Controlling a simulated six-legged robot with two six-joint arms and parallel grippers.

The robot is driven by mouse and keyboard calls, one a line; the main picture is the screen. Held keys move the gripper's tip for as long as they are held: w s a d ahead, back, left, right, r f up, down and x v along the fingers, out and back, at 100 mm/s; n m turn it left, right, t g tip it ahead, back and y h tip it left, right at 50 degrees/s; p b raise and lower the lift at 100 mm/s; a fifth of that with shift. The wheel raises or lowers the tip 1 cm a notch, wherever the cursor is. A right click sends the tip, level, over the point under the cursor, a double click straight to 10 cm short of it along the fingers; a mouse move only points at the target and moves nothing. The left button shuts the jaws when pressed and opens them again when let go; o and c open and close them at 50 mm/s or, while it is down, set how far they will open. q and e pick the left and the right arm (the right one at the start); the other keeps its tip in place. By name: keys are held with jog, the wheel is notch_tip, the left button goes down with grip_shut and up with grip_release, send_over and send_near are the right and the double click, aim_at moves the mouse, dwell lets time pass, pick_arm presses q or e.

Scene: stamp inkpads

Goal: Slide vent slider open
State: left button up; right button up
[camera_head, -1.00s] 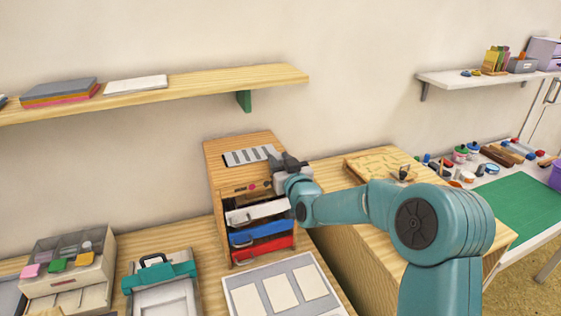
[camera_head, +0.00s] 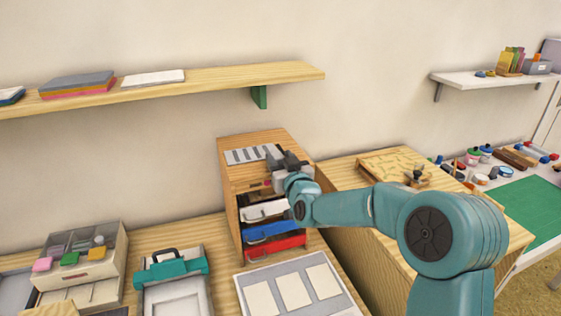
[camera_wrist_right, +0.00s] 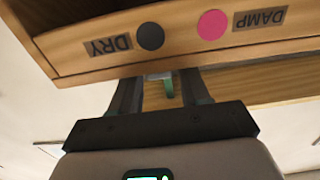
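The vent slider (camera_head: 253,154) is a grey striped plate on top of a wooden cabinet (camera_head: 229,195). It sits close to the cabinet's left edge. My right gripper (camera_head: 280,158) is at the right end of the plate, above the cabinet's front. In the right wrist view, its two fingers (camera_wrist_right: 160,80) stand either side of a small light-grey piece (camera_wrist_right: 158,76), which looks like part of the slider. The fingertips are partly hidden by the cabinet's edge. That front carries a DRY label (camera_wrist_right: 108,46) and a DAMP label (camera_wrist_right: 259,19). My left gripper is out of view.
White, blue and red drawers (camera_head: 272,231) are stacked in the cabinet's front. A wall shelf (camera_head: 210,78) runs above. A teal-clamped press (camera_head: 170,273) and a panelled board (camera_head: 345,297) lie in front. A wooden desk (camera_head: 345,225) stands to the right.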

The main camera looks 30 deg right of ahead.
jog(key=shift+o, duration=0.3)
jog(key=shift+s+d, duration=0.1)
jog(key=shift+s+f, duration=0.1)
jog(key=shift+s, duration=0.2)
jog(key=b+v, duration=0.4)
jog(key=v, duration=1.1)
jog(key=shift+s+a, duration=0.3)
